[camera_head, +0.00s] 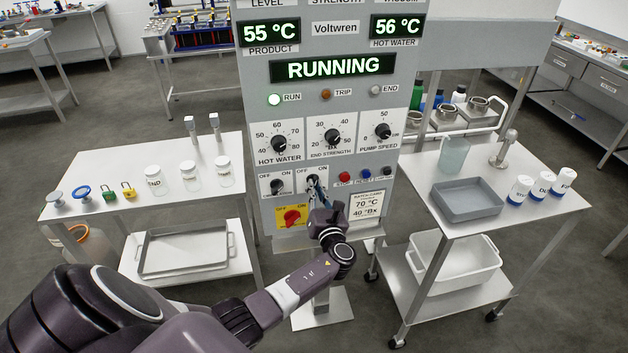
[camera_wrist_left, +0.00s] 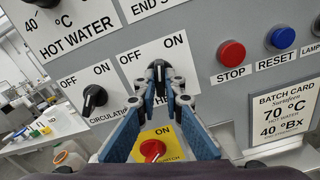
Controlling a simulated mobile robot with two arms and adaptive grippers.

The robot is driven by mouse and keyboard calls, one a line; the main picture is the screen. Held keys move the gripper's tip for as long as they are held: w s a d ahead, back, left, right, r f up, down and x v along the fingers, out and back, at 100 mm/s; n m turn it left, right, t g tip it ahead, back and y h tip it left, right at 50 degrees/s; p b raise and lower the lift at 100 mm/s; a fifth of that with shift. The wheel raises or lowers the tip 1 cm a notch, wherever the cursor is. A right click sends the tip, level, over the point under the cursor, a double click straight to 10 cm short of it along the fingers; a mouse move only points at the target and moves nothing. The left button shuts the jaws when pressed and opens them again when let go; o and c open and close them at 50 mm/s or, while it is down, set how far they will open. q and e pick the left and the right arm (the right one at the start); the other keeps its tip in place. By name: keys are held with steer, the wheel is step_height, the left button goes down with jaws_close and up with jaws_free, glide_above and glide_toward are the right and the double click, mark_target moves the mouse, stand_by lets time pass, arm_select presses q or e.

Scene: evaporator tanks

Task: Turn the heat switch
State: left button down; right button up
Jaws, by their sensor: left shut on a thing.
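The heat switch is a black knob (camera_wrist_left: 158,68) on a white plate marked OFF and ON, on the grey control panel (camera_head: 325,100). My left gripper (camera_head: 316,184) reaches up to this plate from below. In the left wrist view its blue-sided fingers (camera_wrist_left: 166,88) close around the knob, shut on it. The fingers hide much of the knob and most of the label under it, so its exact angle is hard to read. My right gripper is not in view.
The circulation switch (camera_wrist_left: 94,98) sits just left, and a red rotary switch (camera_wrist_left: 152,150) on a yellow plate sits below. Red STOP (camera_wrist_left: 231,53) and blue RESET (camera_wrist_left: 282,38) buttons are at the right. The display (camera_head: 333,67) reads RUNNING. Side tables flank the panel.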

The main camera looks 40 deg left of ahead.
arm_select(q)
steer(key=shift+f, duration=0.1)
steer(key=shift+m+p, duration=0.35)
steer(key=shift+m, duration=0.75)
steer(key=shift+m, duration=1)
steer(key=shift+m, duration=0.7)
steer(key=c, duration=2)
jaws_free()
